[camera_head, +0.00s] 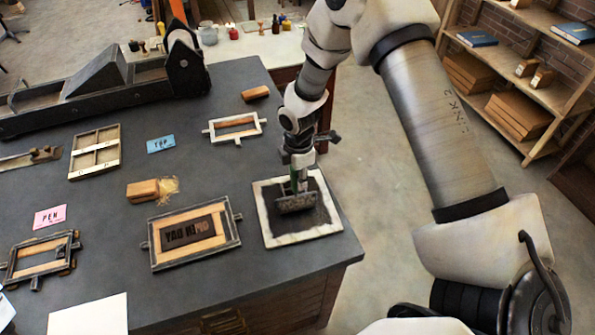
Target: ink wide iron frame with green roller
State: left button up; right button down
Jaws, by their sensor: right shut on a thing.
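My right gripper (298,168) is shut on the green-handled roller (295,203). The roller's grey cylinder is low over the dark middle of the white-edged ink slab (275,241); whether it touches cannot be told. The wide iron frame (155,258), dark grey with side lugs, lies flat to the left of the slab. It holds pale wood and a dark block with raised letters (180,237); the block's right end looks browner than the rest. My left gripper is not in view.
A smaller grey frame (14,271) lies at the left, a white frame (212,133) behind. A wooden block (142,190) with straw-like bristles, pink (49,217) and blue (160,144) cards and white paper (90,316) lie around. A long dark press (100,85) fills the back left.

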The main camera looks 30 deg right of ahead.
jog(key=s, duration=0.1)
jog(key=s+a+b, duration=0.1)
jog(key=s, duration=0.3)
jog(key=shift+s+a+b, duration=0.15)
jog(key=shift+a+b, duration=0.15)
jog(key=shift+a, duration=0.1)
jog(key=shift+r, duration=0.1)
notch_tip(320, 180, up, 5)
jog(key=shift+f+p, duration=0.1)
jog(key=shift+p, duration=0.7)
dwell(1.1)
